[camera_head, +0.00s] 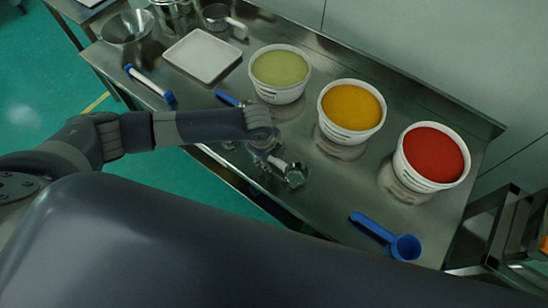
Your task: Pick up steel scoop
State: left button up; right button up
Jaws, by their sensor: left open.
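A small shiny metal piece (294,175) that looks like the steel scoop lies on the steel table, with a pale stem pointing up-left toward my left gripper. My left gripper (262,147) is over the table in front of the green tub, just up-left of this metal piece. It is open. Its fingers blend with the shiny surface, so I cannot tell whether they touch the piece. A blue handle (228,98) shows beyond my left wrist; the rest of it is hidden or unclear. My right gripper is not in view.
Tubs of green (280,69), orange (351,106) and red material (433,154) stand along the back. A blue scoop (404,247) lies front right. A white tray (202,56), a blue-and-white tool (149,84), a steel bowl (127,28) and a handled steel cup (216,16) are at left.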

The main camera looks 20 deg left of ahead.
pick_arm(q)
jog(key=shift+w+f, duration=0.15)
jog(key=shift+f, duration=0.5)
grip_shut()
jog(key=shift+r, duration=0.1)
